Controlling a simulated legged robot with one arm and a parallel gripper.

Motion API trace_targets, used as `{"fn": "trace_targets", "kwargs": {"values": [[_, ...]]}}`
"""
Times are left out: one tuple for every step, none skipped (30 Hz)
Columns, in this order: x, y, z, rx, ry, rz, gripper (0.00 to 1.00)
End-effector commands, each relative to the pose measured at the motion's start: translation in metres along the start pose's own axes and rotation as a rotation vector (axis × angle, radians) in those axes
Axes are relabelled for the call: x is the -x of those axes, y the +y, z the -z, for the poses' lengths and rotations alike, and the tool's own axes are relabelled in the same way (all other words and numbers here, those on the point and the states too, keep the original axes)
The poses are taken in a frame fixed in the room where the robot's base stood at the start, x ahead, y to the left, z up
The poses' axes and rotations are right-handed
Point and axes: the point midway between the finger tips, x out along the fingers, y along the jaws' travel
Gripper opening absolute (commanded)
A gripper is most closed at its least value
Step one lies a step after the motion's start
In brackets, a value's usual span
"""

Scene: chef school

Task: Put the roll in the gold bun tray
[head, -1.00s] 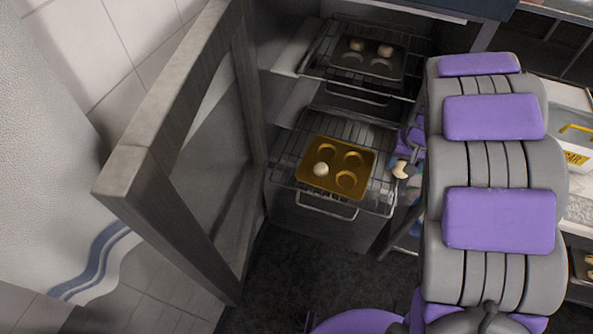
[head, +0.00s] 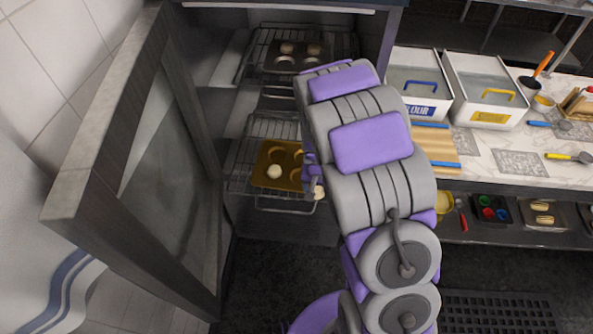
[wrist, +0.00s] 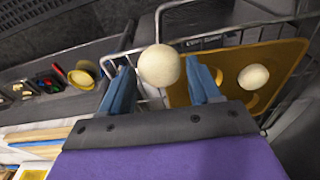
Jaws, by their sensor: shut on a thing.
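The gold bun tray (head: 263,177) lies on the lower pulled-out rack of the open cabinet, with a pale roll (head: 274,171) in one of its cups. In the wrist view the tray (wrist: 287,62) is just beyond my gripper, and its roll (wrist: 253,77) shows at the right. My gripper (wrist: 174,80) is shut on another pale roll (wrist: 160,66) between its blue fingers. In the head view the held roll (head: 319,192) shows at the tray's right side, and my arm hides most of the gripper and part of the tray.
The cabinet door (head: 130,160) stands open at left. A dark tray (head: 295,58) with two rolls sits on the upper rack (head: 254,60). The lower rack (head: 240,180) has a front wire handle. A counter with flour and sugar bins (head: 484,90) stands at right.

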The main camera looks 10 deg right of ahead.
Motion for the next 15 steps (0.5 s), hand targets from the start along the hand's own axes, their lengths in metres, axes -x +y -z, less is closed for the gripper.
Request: {"fn": "trace_targets", "kwargs": {"values": [[-0.003, -0.006, 0.01, 0.002, 0.005, 0.0, 0.28], [-0.004, -0.01, 0.015, 0.003, 0.006, 0.0, 0.28], [-0.006, -0.015, 0.019, 0.003, 0.002, 0.0, 0.28], [-0.007, -0.019, 0.022, 0.003, 0.0, 0.0, 0.28], [-0.008, -0.022, 0.027, 0.002, 0.001, -0.001, 0.28], [-0.009, -0.028, 0.034, 0.003, 0.006, 0.0, 0.28], [-0.009, -0.032, 0.038, 0.003, 0.006, 0.0, 0.28], [-0.011, -0.036, 0.041, 0.002, 0.004, 0.0, 0.28], [-0.012, -0.04, 0.045, 0.003, 0.002, -0.002, 0.28], [-0.013, -0.043, 0.05, 0.003, 0.004, -0.002, 0.28], [-0.013, -0.046, 0.054, 0.003, 0.006, 0.0, 0.28], [-0.015, -0.051, 0.058, 0.002, 0.004, 0.0, 0.28], [-0.016, -0.053, 0.06, 0.003, 0.002, -0.001, 0.28], [-0.017, -0.056, 0.063, 0.003, 0.001, -0.001, 0.28], [-0.017, -0.058, 0.067, 0.001, 0.002, -0.001, 0.28]]}}
